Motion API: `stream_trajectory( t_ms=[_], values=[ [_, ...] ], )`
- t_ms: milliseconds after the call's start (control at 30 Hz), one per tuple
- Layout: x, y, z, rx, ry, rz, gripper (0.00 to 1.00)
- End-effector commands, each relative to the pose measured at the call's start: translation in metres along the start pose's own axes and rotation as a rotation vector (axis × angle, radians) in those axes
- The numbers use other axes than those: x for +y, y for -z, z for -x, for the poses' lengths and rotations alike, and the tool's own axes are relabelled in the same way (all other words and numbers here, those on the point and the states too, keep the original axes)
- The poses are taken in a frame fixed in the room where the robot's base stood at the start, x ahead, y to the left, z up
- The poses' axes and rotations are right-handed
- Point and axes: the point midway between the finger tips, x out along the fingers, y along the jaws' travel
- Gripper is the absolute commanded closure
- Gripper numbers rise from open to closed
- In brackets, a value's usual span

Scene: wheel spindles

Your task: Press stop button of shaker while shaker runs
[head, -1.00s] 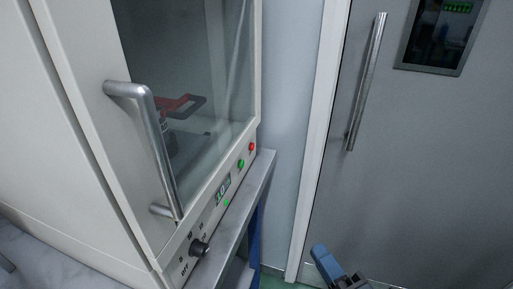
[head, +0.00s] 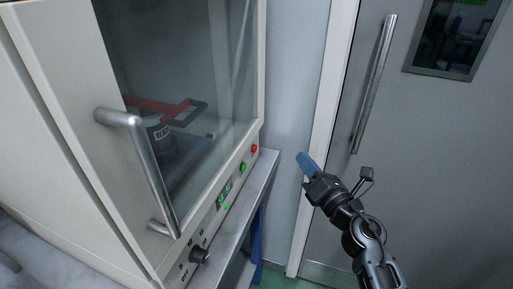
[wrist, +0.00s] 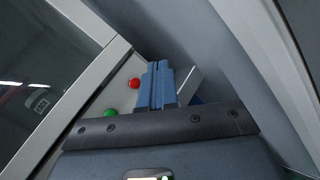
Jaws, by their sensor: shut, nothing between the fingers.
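The shaker (head: 150,262) is a cream cabinet with a glass door at the left of the head view. Its front panel bears a red button (head: 255,148), a green button (head: 242,167), a small lit display and a black knob (head: 199,256). My gripper (head: 305,160) has blue fingers, shut and empty, to the right of the red button and apart from it. In the wrist view the red button (wrist: 134,83) lies just left of the fingers (wrist: 156,84), and the green button (wrist: 110,113) lies lower left.
A metal door handle (head: 124,118) sticks out from the shaker door. Behind the glass is a dark item with a red and black clamp (head: 170,112). A grey table edge (head: 262,170) runs below the panel. A grey room door (head: 430,150) stands at the right.

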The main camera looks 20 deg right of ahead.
Motion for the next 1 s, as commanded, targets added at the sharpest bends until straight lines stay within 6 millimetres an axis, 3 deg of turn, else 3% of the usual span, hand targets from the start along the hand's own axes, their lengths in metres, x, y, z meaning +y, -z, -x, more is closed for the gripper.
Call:
stream_trajectory(
  t_ms=[267,1000],
  values=[
    [0.004,0.003,-0.004,0.0,-0.002,-0.002,1.0],
    [0.044,0.043,-0.059,0.0,-0.002,-0.003,1.0]
  ],
)
